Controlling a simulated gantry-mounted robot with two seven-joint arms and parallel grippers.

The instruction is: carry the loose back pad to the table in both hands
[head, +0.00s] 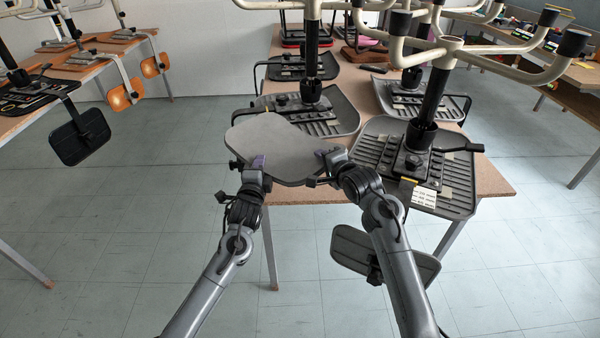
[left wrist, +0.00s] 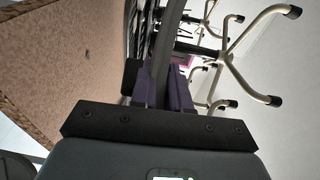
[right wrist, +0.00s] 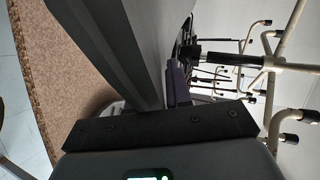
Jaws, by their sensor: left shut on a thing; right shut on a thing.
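The loose back pad (head: 275,145) is a flat grey rounded plate. It is held roughly level in front of and partly over the near left part of the table (head: 490,180); whether it touches the table I cannot tell. My left gripper (head: 256,164) is shut on the pad's near left edge. My right gripper (head: 330,156) is shut on its right edge. The pad also shows edge-on in the left wrist view (left wrist: 165,45) and as a dark slab in the right wrist view (right wrist: 150,50).
Upturned chairs with grey seats (head: 455,190) stand on the table, close to the pad's right and behind it. A dark back pad (head: 365,252) hangs off the table's front. Another table (head: 15,120) with chairs stands at left. Floor in front is clear.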

